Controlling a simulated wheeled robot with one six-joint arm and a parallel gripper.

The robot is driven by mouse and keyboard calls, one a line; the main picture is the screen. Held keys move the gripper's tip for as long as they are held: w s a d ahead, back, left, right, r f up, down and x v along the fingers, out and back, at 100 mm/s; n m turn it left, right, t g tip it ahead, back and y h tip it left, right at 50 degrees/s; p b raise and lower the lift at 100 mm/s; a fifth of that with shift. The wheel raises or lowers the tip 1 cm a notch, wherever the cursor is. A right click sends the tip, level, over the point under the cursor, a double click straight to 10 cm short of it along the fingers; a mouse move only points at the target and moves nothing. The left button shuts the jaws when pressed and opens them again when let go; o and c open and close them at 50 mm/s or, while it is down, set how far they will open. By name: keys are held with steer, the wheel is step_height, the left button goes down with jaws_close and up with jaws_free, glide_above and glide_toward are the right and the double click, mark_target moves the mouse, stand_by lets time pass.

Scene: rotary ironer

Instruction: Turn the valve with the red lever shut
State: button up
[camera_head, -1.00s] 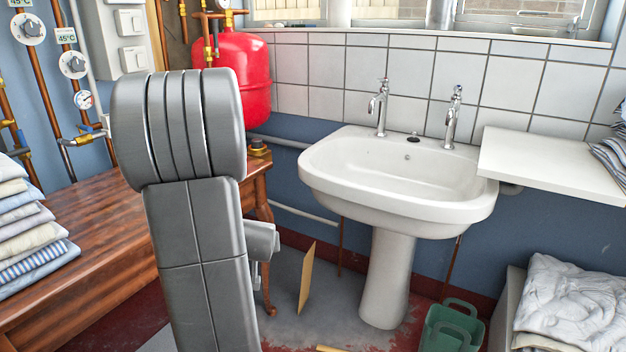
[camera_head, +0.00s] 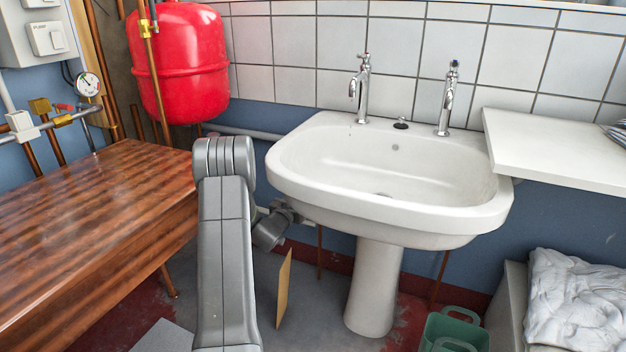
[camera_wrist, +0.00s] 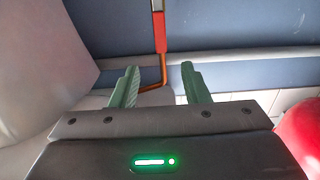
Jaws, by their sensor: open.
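A red bar-shaped lever (camera_wrist: 160,32) with a pale metal part at its upper end stands upright in the wrist view, in front of the blue wall. A copper pipe (camera_wrist: 162,74) bends near its lower end. The valve body is not clear. My gripper (camera_wrist: 159,67) is open, its two green fingers apart, with the lever roughly in line with the gap; I see no contact. In the head view my wrist reaches beneath the sink's left side and the fingers are hidden. Another small red lever (camera_head: 64,106) sits on brass pipework at the far left.
The white sink (camera_head: 390,190) overhangs my wrist. A wooden table (camera_head: 90,225) stands left and a red vessel (camera_head: 180,65) hangs behind. A tan panel (camera_head: 284,290) stands on the floor by my arm. A green basket (camera_head: 455,328) is at lower right.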

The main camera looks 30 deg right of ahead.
steer(key=b+x, duration=0.3)
steer(key=x, duration=1)
jaws_close()
